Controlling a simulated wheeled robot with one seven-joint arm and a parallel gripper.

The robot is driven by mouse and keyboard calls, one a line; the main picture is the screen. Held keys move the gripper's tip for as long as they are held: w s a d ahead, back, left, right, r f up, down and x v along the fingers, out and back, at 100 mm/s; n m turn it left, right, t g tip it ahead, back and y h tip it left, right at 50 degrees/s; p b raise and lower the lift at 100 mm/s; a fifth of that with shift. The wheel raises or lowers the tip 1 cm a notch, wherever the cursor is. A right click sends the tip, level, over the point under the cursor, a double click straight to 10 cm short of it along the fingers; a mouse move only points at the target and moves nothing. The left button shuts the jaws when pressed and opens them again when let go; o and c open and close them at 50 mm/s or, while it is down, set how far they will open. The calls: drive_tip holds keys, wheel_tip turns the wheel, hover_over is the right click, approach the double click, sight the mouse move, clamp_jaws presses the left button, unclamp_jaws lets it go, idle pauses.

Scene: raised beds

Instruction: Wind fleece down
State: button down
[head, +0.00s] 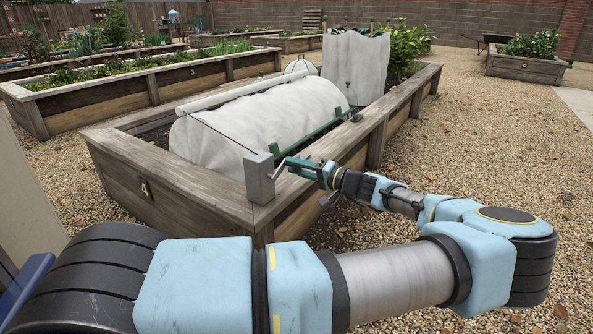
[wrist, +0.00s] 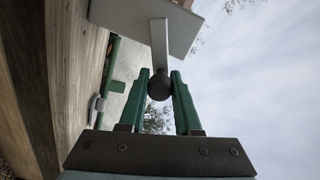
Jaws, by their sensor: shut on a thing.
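White fleece (head: 262,125) covers a low tunnel on the raised bed marked 4, with a rolled edge (head: 225,97) along its upper left side. A grey winder box (head: 259,180) stands at the bed's near corner, with a thin line running from it toward the roll. My gripper (head: 290,164) is at the box's right side. In the wrist view, my gripper (wrist: 160,80) has its green fingers closed on the round black knob (wrist: 159,87) of a pale crank arm (wrist: 159,45) below the grey box (wrist: 145,18). The crank is hard to make out in the head view.
The wooden bed wall (head: 170,185) runs close beside my arm. A green rail (head: 310,138) lies along the tunnel's right side. An upright white fleece cover (head: 355,65) stands farther back. Open gravel (head: 480,140) lies to the right, with another planted bed (head: 527,65) beyond.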

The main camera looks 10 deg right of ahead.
drive_tip(key=s+a+r+n+b, duration=0.1)
drive_tip(key=n, duration=0.2)
drive_tip(key=a+r+n+b, duration=0.1)
drive_tip(key=n, duration=0.2)
drive_tip(key=s+n+b, duration=0.1)
drive_tip(key=n, duration=0.3)
drive_tip(key=shift+s+a+r+t, duration=0.3)
drive_tip(key=shift+s+a+r, duration=0.05)
drive_tip(key=shift+a+r, duration=0.05)
idle(0.3)
drive_tip(key=c, duration=0.6)
unclamp_jaws()
drive_tip(key=p+v, duration=0.1)
drive_tip(key=v, duration=0.9)
drive_tip(key=shift+s+d, duration=0.2)
drive_tip(key=shift+s, duration=0.2)
drive_tip(key=shift+r, duration=0.15)
